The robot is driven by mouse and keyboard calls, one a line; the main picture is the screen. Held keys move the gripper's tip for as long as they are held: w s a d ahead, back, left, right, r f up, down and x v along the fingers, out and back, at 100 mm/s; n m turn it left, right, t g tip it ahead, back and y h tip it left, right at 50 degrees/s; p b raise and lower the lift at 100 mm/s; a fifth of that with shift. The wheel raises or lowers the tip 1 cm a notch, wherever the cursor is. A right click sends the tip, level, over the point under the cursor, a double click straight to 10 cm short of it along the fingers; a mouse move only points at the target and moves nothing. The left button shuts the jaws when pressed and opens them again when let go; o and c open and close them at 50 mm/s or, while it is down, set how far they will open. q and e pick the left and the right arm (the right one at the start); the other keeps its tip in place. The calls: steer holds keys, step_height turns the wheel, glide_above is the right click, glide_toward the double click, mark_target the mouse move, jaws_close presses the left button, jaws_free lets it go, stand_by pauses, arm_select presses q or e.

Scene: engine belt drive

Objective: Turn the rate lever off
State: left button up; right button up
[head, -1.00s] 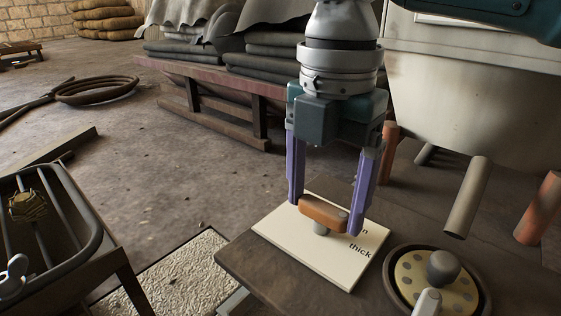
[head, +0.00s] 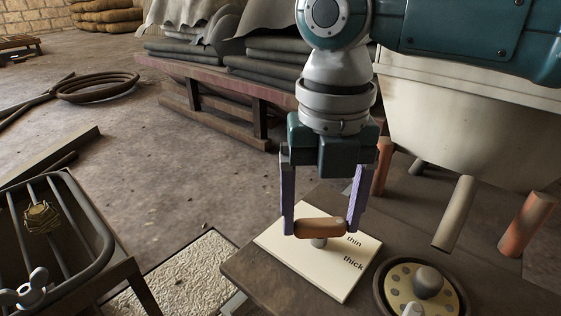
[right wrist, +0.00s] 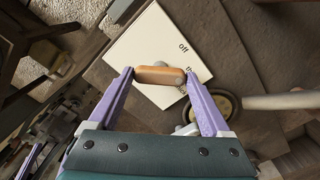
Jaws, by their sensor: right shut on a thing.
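The rate lever (head: 319,228) is a short orange-brown handle on a grey post. It stands over a cream plate (head: 330,282) lettered "thin" and "thick" in the head view. In the right wrist view the lever (right wrist: 160,75) spans between the fingers, and the plate (right wrist: 140,45) also shows the word "off" beyond it. My right gripper (head: 320,222) reaches down from above and is shut on the lever, one purple finger at each end. The lever lies nearly level across the head view, clear of the word "thin".
A round yellow dial with a grey knob (head: 428,282) sits right of the plate. Upright rods (head: 527,225) and a large pale tank (head: 470,130) stand behind it. A dark basin with bars (head: 85,245) is at left.

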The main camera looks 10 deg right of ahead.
mark_target(320, 222)
steer(key=n, duration=0.5)
steer(key=shift+n+b, duration=0.45)
steer(key=shift+n, duration=1.65)
steer(key=shift+r, duration=0.1)
steer(key=o, duration=1.2)
steer(key=shift+c, duration=0.2)
step_height(320, 222, up, 10)
